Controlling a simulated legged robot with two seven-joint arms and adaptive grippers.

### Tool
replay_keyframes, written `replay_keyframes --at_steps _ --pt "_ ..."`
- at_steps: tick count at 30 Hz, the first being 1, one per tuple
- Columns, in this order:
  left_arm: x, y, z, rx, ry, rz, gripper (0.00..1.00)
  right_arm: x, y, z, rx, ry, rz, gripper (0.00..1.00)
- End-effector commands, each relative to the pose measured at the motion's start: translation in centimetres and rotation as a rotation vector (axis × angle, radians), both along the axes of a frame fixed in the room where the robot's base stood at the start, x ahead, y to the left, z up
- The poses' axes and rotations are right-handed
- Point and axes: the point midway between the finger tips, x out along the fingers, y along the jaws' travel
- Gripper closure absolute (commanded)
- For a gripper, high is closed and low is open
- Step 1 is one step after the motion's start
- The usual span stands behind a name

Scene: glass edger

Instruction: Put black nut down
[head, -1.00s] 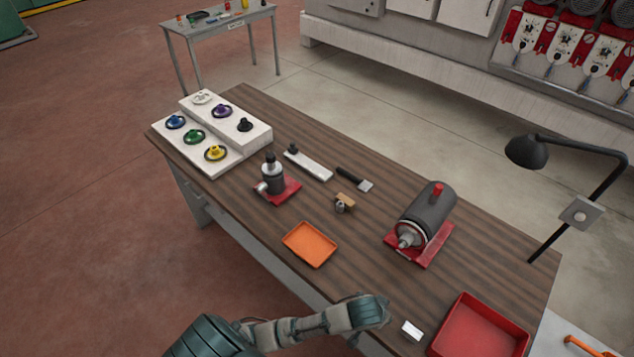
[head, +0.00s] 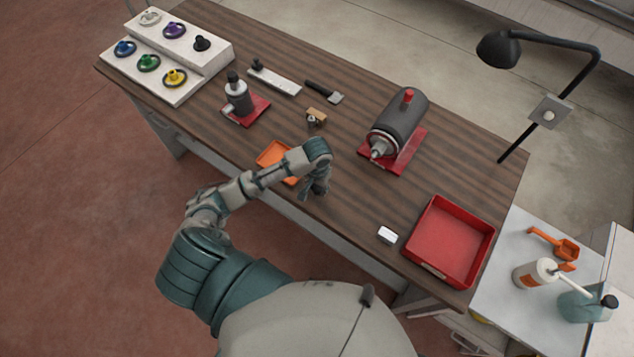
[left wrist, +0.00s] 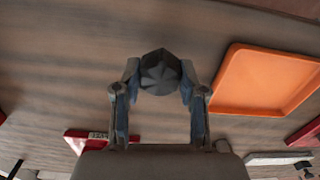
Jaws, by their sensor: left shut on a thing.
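My left gripper (head: 314,188) is over the front part of the wooden table, just right of the orange tray (head: 268,156), which my arm partly covers. In the left wrist view the gripper (left wrist: 160,80) is shut on a dark, faceted black nut (left wrist: 160,70), held between its two fingertips. The orange tray also shows in the left wrist view (left wrist: 265,82), beside the nut on the right and apart from it. The nut cannot be made out in the head view. I cannot tell its height above the table. My right gripper is not in view.
A grey grinder-like machine on a red base (head: 405,160) stands right of the gripper. A red bin (head: 436,270) and a small white block (head: 387,235) are at the front right. A white stepped stand (head: 190,88) holds several coloured knobs. Bare wood surrounds the gripper.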

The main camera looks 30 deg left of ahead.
Motion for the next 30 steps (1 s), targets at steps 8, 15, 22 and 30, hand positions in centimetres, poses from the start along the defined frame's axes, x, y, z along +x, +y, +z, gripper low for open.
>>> replay_keyframes --at_steps 8,15,22,30 --pt "1.7 0.9 -1.3 -0.001 0.003 -0.001 1.0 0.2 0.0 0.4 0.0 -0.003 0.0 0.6" --pt "1.7 0.9 -3.7 -0.001 -0.001 -0.001 1.0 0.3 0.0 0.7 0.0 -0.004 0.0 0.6" --pt "1.7 0.8 -3.8 -0.001 0.0 -0.002 0.39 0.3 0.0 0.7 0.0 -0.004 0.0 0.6" --pt "1.7 0.9 -3.8 -0.001 0.0 -0.001 0.33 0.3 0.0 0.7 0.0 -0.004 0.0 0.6"
